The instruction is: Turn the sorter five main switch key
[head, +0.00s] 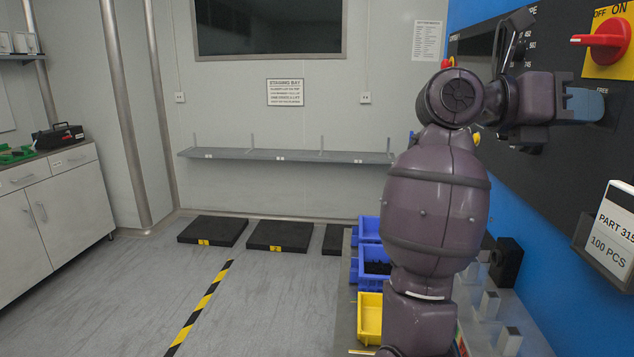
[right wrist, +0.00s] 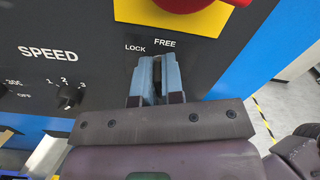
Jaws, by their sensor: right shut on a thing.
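My right gripper (head: 585,105) reaches the black control panel (head: 560,45) on the right in the head view. In the right wrist view its blue fingers (right wrist: 156,78) are closed on the key just below the LOCK and FREE labels. The key is almost wholly hidden between the fingers, so its angle cannot be told. The red main switch handle (head: 600,41) sits on a yellow plate (head: 608,68) above the gripper, pointing left under OFF. The yellow plate (right wrist: 172,18) also shows at the top of the right wrist view. My left gripper is not in view.
A SPEED knob (right wrist: 70,96) is left of the fingers in the right wrist view. A part card (head: 608,232) sticks out from the panel. Blue bins (head: 373,262) and a yellow bin (head: 370,318) stand below my right arm. The floor at left is open.

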